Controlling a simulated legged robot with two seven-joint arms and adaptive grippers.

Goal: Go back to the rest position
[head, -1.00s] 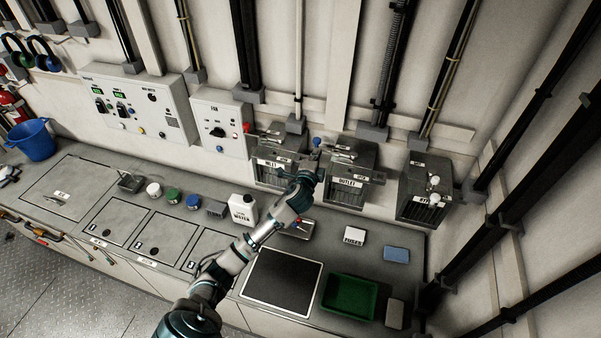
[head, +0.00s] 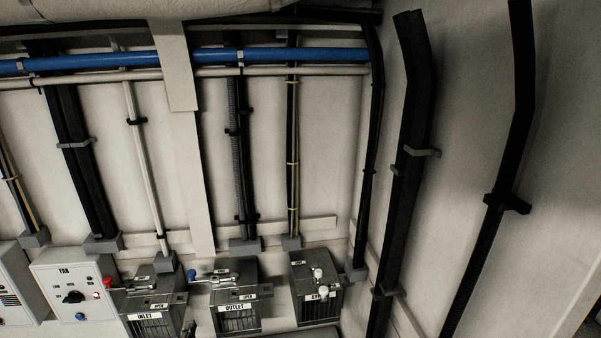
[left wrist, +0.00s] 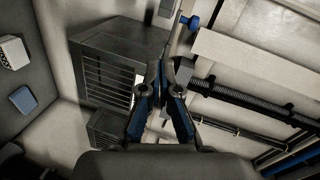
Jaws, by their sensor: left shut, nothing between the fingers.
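My left gripper (left wrist: 168,68) shows in the middle of the left wrist view, with its dark, blue-edged fingers closed together and nothing between them. In the head view only a small dark part of it (head: 189,329) shows at the bottom edge, between the INLET box (head: 150,318) and the OUTLET box (head: 235,308). In the left wrist view a grey box with a grille (left wrist: 105,75) lies left of the fingers; whether they touch it I cannot tell. My right gripper is not in view.
The BYP box (head: 318,302) is right of the OUTLET box. The FAN panel (head: 72,288) is at the lower left. A blue pipe (head: 200,58) crosses the top, with black vertical conduits below. A white block (left wrist: 12,52) and a blue block (left wrist: 22,98) lie on the counter.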

